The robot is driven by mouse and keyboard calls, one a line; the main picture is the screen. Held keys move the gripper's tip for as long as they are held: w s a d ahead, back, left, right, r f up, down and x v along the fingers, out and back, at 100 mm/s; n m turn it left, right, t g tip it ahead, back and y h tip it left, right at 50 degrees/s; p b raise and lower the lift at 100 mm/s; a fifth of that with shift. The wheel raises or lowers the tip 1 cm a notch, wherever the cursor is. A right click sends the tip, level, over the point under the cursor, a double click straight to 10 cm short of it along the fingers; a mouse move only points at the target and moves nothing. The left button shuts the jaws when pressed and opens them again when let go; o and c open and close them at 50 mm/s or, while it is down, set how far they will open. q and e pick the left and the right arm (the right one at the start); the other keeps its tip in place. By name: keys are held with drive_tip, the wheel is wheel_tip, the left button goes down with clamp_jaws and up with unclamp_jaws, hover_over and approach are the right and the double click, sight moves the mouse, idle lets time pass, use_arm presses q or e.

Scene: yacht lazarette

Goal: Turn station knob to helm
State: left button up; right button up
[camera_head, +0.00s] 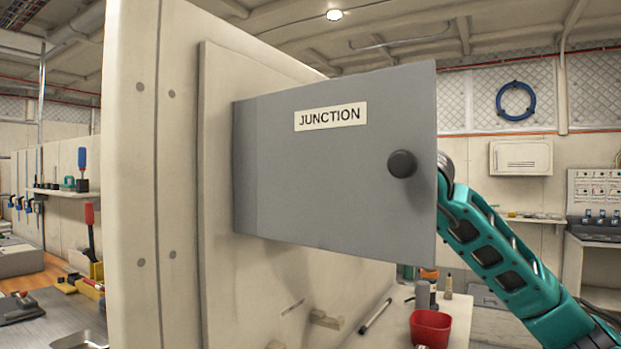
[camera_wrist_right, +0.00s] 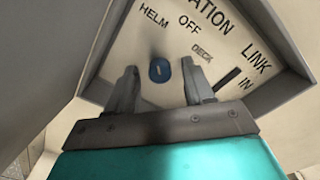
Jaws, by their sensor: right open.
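My right gripper (camera_wrist_right: 160,76) is open, with one finger on each side of the knob and gaps visible between. In the head view, my right arm reaches behind the grey JUNCTION door (camera_head: 320,175), which hides the gripper, knob and panel. My left gripper is not in view.
A dark slot or bar (camera_wrist_right: 229,78) is beside the LINK IN lettering. The JUNCTION door stands swung out, with a black round knob (camera_head: 402,163). A red cup (camera_head: 430,328) and bottles stand on the bench below. A cream wall (camera_head: 130,180) rises at left.

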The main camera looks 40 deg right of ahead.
use_arm(q)
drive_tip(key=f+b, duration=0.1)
drive_tip(key=b, duration=0.1)
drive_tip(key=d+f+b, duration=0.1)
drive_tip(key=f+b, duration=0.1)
drive_tip(key=b, duration=0.1)
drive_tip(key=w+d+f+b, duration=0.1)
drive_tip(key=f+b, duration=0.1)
drive_tip(key=b, duration=0.1)
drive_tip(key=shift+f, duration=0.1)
use_arm(e)
drive_tip(key=v, duration=1.2)
drive_tip(key=shift+s, duration=0.35)
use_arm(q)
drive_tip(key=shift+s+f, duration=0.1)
